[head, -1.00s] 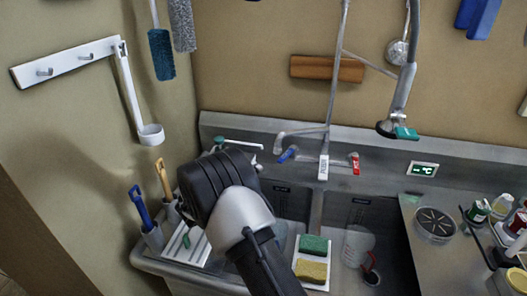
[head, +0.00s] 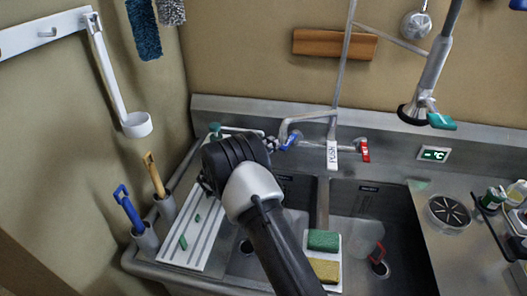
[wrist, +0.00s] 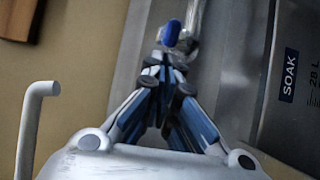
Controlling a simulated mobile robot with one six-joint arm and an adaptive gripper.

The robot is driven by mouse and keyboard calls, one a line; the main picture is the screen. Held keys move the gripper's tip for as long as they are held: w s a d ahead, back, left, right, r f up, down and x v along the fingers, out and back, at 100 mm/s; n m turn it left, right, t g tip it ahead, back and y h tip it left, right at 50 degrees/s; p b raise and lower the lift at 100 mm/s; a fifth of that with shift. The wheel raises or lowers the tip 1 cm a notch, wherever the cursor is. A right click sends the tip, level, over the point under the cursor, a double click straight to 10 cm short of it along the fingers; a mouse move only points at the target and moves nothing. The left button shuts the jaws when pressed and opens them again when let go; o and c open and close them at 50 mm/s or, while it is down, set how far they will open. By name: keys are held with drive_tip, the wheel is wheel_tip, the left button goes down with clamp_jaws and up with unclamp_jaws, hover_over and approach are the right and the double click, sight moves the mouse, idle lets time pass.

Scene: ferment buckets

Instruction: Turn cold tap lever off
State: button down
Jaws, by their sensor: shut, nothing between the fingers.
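The blue cold tap lever (head: 291,141) is on the left of the wall-mounted faucet, above the back of the sink. In the wrist view the blue lever (wrist: 171,33) shows just beyond my fingertips. My gripper (head: 272,144) is beside the lever on its left, with its fingers together and empty. In the wrist view the closed fingers (wrist: 166,66) point at the lever. I cannot tell if they touch it. The red lever (head: 363,150) is on the faucet's right. My arm hides part of the left basin.
The faucet spout (head: 306,117) arches close above the blue lever. A white PUSH tag (head: 332,155) hangs between the levers. The spray head (head: 418,107) hangs at right. Green and yellow sponges (head: 323,240) lie on the sink divider. A brush holder (head: 146,235) stands at left.

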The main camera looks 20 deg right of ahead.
sight(280, 150)
drive_tip(key=shift+w+d, duration=0.1)
drive_tip(key=shift+d, duration=0.05)
drive_tip(key=s+n+t+p, duration=0.1)
drive_tip(key=s+d+n+t+y+p, duration=0.1)
drive_tip(key=p, duration=0.1)
drive_tip(key=s+t+y+p, duration=0.1)
drive_tip(key=s+t, duration=0.1)
drive_tip(key=shift+d+n+p, duration=0.3)
drive_tip(key=shift+n, duration=0.1)
idle(0.4)
